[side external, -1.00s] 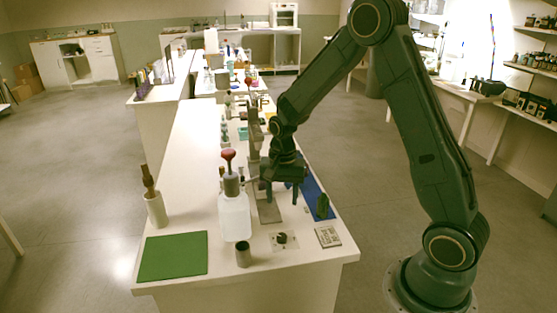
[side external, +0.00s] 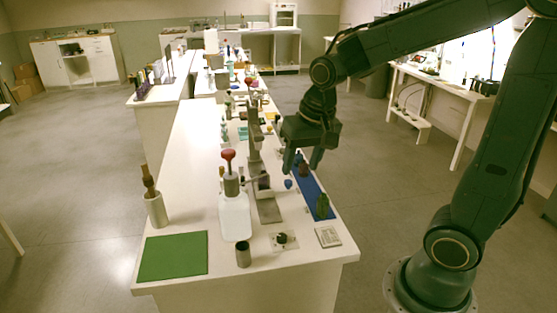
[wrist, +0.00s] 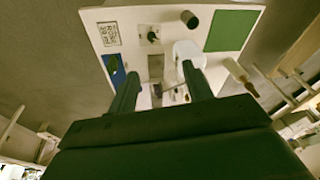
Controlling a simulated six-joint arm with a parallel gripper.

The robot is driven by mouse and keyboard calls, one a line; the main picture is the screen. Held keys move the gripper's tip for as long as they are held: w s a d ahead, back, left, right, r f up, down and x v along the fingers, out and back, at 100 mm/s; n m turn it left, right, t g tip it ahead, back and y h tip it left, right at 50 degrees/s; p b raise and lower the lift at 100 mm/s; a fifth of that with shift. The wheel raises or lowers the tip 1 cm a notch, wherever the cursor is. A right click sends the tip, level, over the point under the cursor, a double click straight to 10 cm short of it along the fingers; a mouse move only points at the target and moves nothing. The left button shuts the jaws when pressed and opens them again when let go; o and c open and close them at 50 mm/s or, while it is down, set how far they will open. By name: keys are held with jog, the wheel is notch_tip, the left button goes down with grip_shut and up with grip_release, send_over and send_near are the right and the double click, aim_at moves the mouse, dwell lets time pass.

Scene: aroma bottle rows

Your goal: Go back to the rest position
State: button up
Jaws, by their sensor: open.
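My gripper (side external: 302,163) is raised above the right side of the white bench, over the blue mat (side external: 311,191). Its two fingers point down and stand apart, with nothing visible held between them. In the wrist view the fingers (wrist: 158,82) are also spread, with the bench beyond them. A dark bottle (side external: 322,206) stands on the near end of the blue mat. A dark reddish object (side external: 303,170) shows between the fingertips, apparently on the mat behind or below them. A small blue object (side external: 288,183) is just left of the mat.
A grey stand (side external: 266,208) and a white bottle with a red-topped part (side external: 235,216) stand left of my gripper.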

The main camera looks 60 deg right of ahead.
jog(key=s+a+r+n+t, duration=0.1)
jog(key=s+a+r+n, duration=0.1)
jog(key=s, duration=0.4)
jog(key=s+a+r+n+t, duration=0.1)
jog(key=s+r+n, duration=0.2)
jog(key=s, duration=0.4)
jog(key=shift+s+a+r+n+t, duration=0.25)
jog(key=shift+a+r+n+t, duration=0.15)
jog(key=shift+n, duration=0.3)
